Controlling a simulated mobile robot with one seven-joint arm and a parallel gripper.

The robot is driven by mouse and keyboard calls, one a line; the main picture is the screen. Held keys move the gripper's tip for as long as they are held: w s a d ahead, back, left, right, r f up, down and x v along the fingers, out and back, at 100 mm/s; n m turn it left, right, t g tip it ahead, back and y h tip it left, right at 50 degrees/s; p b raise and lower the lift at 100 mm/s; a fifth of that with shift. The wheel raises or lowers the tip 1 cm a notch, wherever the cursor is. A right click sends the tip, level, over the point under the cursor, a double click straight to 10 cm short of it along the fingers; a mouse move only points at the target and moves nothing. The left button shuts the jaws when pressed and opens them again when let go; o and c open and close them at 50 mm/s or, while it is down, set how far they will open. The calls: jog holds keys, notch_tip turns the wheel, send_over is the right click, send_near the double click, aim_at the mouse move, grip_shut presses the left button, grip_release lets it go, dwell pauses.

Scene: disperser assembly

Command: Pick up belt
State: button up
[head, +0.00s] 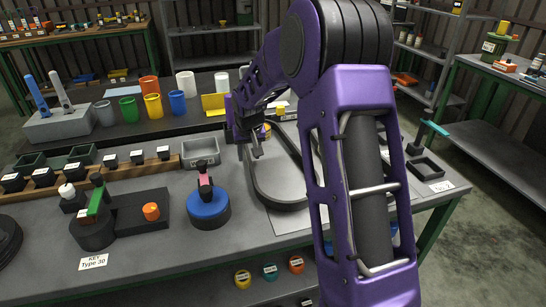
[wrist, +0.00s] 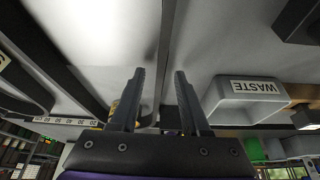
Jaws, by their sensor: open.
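The belt (head: 254,186) is a black loop standing on edge on a pale sheet on the workbench, in the middle of the head view. My purple arm hides part of its right side. My gripper (head: 258,153) points down at the far left part of the loop. In the wrist view, the gripper (wrist: 159,72) has its two dark fingers apart with nothing clamped. A thin dark strip of the belt (wrist: 166,45) runs between the fingers in that picture. I cannot tell how far the fingertips are above the sheet.
A grey bin (head: 200,153), marked WASTE in the wrist view (wrist: 258,89), stands just left of the belt. A blue round part (head: 208,208) with a pink and black top stands at front left. Coloured cups (head: 153,106) stand behind.

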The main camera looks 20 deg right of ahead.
grip_shut()
dwell(1.3)
